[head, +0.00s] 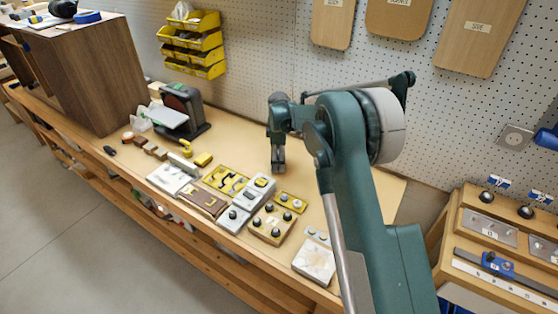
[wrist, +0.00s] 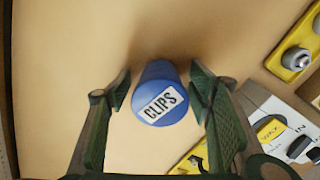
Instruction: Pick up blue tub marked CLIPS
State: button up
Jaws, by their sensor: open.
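My gripper (wrist: 160,92) is open, with one green finger to the left of the tub and one to the right. In the head view my gripper (head: 278,168) hangs low over the bench, pointing down. The tub cannot be made out in the head view.
A yellow plate with knobs (wrist: 297,60) and a white panel (wrist: 285,105) lie to the right of the tub in the wrist view. In the head view, a grey control box (head: 246,203) and a tan knob box (head: 272,225) sit nearer the front edge. A pegboard rises behind.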

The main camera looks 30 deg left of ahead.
jog(key=c, duration=1.1)
jog(key=shift+r, duration=0.1)
jog(key=shift+r+p, duration=0.55)
jog(key=shift+r, duration=4.35)
